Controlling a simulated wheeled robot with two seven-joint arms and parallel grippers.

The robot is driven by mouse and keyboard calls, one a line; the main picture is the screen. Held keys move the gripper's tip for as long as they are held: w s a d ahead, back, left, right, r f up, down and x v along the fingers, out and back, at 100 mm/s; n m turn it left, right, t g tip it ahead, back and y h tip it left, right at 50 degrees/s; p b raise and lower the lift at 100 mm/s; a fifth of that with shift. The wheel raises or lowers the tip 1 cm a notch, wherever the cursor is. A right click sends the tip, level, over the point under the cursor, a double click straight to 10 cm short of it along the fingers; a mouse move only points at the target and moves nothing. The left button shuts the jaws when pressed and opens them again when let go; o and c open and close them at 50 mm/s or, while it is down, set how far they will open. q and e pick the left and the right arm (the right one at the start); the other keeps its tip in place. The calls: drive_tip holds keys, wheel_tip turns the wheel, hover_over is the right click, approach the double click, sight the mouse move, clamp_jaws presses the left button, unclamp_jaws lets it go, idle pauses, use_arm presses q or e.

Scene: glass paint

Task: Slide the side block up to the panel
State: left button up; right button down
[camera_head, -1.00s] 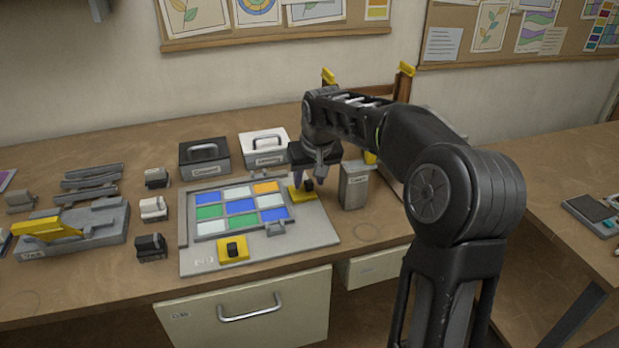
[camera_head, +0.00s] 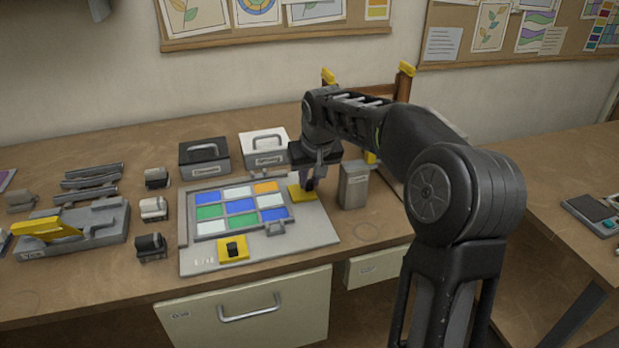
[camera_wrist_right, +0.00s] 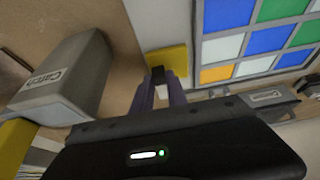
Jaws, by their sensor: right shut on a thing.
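The panel (camera_head: 240,208) of blue, green, white and orange tiles lies in a grey frame on a flat grey board (camera_head: 320,228). The side block (camera_head: 299,192), yellow with a black knob, sits close beside the panel's right edge; I cannot tell if they touch. It also shows in the wrist view (camera_wrist_right: 168,58), left of the tiles. My right gripper (camera_head: 308,184) is down at this block, its purple fingers (camera_wrist_right: 159,84) shut on the black knob (camera_wrist_right: 157,75). They hide most of the knob. My left gripper is out of view.
A second yellow block (camera_head: 233,249) with a black knob sits at the panel's front edge. A grey canister (camera_head: 354,186) stands just right of my right gripper. Black (camera_head: 204,158) and white (camera_head: 264,150) handled boxes stand behind. A grey clip (camera_head: 276,229) is at the front-right corner.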

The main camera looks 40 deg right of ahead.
idle(0.8)
drive_tip(key=shift+w+a, duration=0.25)
drive_tip(key=shift+a, duration=0.45)
drive_tip(key=shift+w+a, duration=0.2)
drive_tip(key=shift+a, duration=0.45)
drive_tip(key=c, duration=1.3)
unclamp_jaws()
drive_tip(key=v, duration=0.7)
drive_tip(key=shift+s+r, duration=0.15)
drive_tip(key=shift+r, duration=0.2)
